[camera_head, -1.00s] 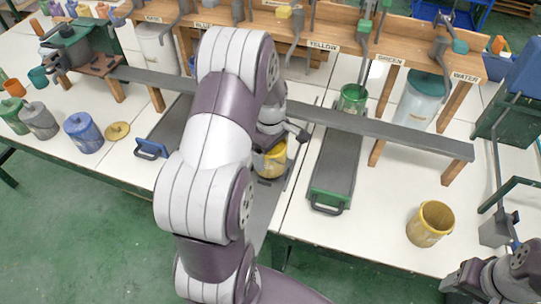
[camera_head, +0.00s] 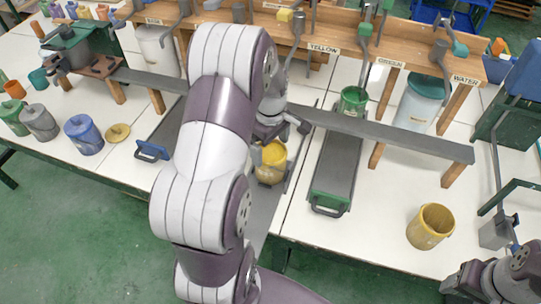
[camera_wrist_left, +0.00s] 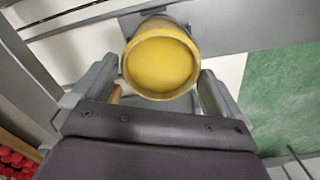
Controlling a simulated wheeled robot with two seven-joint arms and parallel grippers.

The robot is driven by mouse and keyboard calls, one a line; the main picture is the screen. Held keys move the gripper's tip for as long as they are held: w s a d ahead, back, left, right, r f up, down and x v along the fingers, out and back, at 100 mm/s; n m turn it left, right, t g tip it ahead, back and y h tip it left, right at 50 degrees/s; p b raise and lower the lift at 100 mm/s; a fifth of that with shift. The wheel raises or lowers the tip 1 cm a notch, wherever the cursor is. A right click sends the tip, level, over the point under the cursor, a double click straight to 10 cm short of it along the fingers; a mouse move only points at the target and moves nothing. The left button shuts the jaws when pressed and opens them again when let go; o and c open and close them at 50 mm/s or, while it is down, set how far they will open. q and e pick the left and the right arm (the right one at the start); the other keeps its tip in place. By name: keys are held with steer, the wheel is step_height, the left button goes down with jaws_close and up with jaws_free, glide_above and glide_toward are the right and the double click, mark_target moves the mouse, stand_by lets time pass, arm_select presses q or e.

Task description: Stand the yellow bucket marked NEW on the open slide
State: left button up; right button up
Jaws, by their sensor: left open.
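One yellow bucket (camera_head: 270,172) is at the middle slide (camera_head: 262,205), by my left gripper (camera_head: 282,130). In the left wrist view this bucket (camera_wrist_left: 160,62) shows its round yellow top between the spread fingers of my left gripper (camera_wrist_left: 158,82). The gripper is open; whether a finger touches the bucket I cannot tell. A second yellow bucket (camera_head: 430,227) stands upright on the white table at the right. I cannot read NEW on either bucket. The middle slide is partly hidden by my left arm. My right gripper (camera_head: 455,284) is at the bottom right, its jaws unclear.
A green-handled slide (camera_head: 333,165) lies right of the middle one, with a green bucket (camera_head: 353,100) at its far end. A grey rail (camera_head: 400,138) on wooden legs crosses above the slides. Table (camera_head: 385,220) is clear around the second yellow bucket.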

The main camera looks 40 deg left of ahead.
arm_select(q)
step_height(320, 180, up, 6)
steer(key=s+d+f+m+t, duration=0.1)
steer(key=s+d+m, duration=0.9)
steer(key=d+m, duration=0.5)
steer(key=shift+f+m, duration=0.2)
steer(key=shift+m, duration=1)
steer(key=shift+s+d, duration=0.1)
